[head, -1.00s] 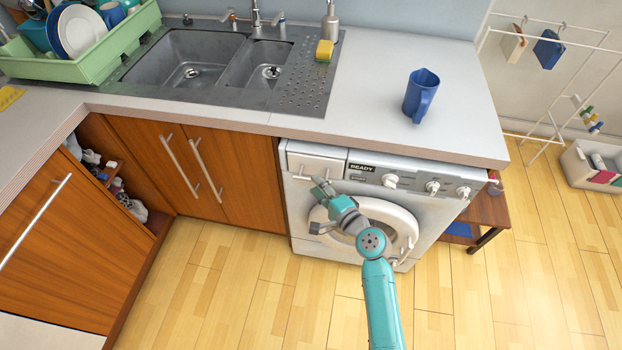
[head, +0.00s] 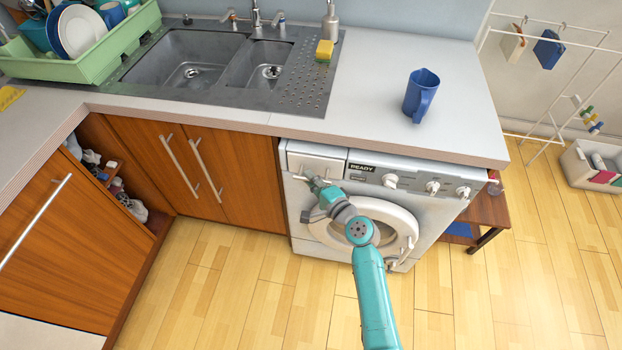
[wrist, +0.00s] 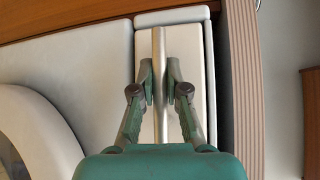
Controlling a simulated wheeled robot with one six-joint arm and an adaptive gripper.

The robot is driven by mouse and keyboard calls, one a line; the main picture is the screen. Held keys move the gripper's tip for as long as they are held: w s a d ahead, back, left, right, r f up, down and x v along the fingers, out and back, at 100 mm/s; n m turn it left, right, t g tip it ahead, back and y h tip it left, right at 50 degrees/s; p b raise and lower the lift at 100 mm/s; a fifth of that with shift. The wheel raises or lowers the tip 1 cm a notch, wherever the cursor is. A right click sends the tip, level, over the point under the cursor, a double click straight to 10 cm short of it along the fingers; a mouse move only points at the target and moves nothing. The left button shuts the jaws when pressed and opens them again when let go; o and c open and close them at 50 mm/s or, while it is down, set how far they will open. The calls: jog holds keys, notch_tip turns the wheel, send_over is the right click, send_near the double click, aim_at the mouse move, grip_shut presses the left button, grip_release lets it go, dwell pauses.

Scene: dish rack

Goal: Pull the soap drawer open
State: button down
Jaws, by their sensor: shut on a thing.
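The white washing machine (head: 300,222) stands under the counter, with the soap drawer (head: 318,160) at the upper left of its front. In the head view the drawer front looks about flush with the panel beside it. My gripper (head: 309,179) is at the drawer, partly covering its lower part. In the wrist view the drawer front (wrist: 186,65) carries a pale bar handle (wrist: 159,50). My gripper's fingers (wrist: 159,85) are shut on this handle, one on each side. In the head view the handle is hidden by the gripper.
The machine's round door (head: 398,222) is behind my arm, and its knobs (head: 432,187) are right of the drawer. The counter (head: 370,130) overhangs above, with a blue jug (head: 421,95) on it. Wooden cabinets (head: 245,185) stand left. The floor (head: 250,290) in front is clear.

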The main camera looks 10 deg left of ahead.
jog(key=s, duration=1.4)
jog(key=shift+s+a, duration=0.25)
jog(key=shift+s, duration=0.1)
jog(key=c, duration=1.2)
grip_release()
jog(key=shift+w, duration=0.1)
jog(key=v, duration=1.2)
jog(key=shift+f, duration=0.1)
